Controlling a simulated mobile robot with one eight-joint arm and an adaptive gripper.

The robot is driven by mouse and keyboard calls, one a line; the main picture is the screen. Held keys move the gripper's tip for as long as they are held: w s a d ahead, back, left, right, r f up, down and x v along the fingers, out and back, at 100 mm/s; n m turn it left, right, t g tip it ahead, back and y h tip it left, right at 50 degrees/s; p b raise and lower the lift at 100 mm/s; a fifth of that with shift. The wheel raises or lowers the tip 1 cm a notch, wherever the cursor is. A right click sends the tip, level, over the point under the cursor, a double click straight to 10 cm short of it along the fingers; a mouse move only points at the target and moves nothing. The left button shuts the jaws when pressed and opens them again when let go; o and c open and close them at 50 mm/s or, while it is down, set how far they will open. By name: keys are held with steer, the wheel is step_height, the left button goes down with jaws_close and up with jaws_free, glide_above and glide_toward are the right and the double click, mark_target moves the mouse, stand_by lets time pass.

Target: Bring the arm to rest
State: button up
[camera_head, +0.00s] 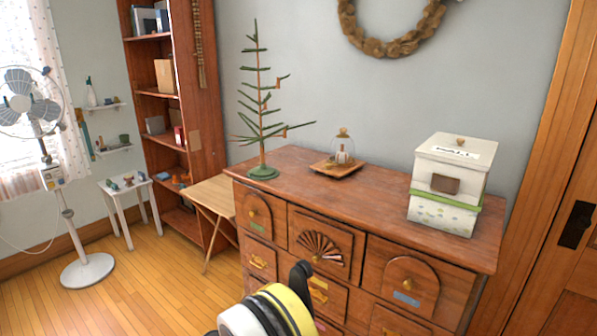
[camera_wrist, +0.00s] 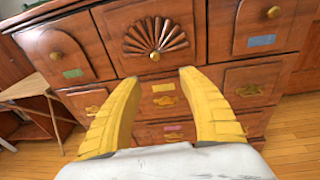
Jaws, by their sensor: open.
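My gripper shows in the wrist view (camera_wrist: 153,82) with its two yellow fingers spread apart and nothing between them. It faces the drawer fronts of the wooden dresser (camera_wrist: 220,75), and the fan-carved drawer (camera_wrist: 155,36) shows beyond the fingertips. In the head view, part of my arm with a yellow and white end shows at the bottom centre, in front of the dresser (camera_head: 400,240). The fingers cannot be made out clearly there. The drawers in view look closed.
On the dresser stand a sparse green tree (camera_head: 262,100), a glass dome on a wooden tray (camera_head: 342,150) and a white box (camera_head: 450,185). A small folding table (camera_head: 212,200) stands left of it. A fan (camera_head: 88,270) stands farther left. Wooden floor (camera_head: 165,280) lies clear between.

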steer(key=d+r+m+g+y, duration=0.1)
steer(key=d+r+m+g, duration=0.2)
steer(key=d+r+m, duration=0.45)
steer(key=s+d+r+m+g+y, duration=0.3)
steer(key=s+d+r+m, duration=0.35)
steer(key=d+r, duration=0.45)
steer(key=s+d+r+m+y, duration=0.1)
steer(key=s+d+m+y, duration=0.1)
steer(key=s+m, duration=0.5)
steer(key=s+d+r+m+y, duration=0.1)
steer(key=s+d+m+y, duration=0.2)
steer(key=s+m, duration=0.5)
steer(key=s, duration=1.1)
steer(key=shift+s+d+r+g, duration=0.15)
steer(key=shift+s+d+g, duration=0.05)
steer(key=shift+d+g, duration=0.2)
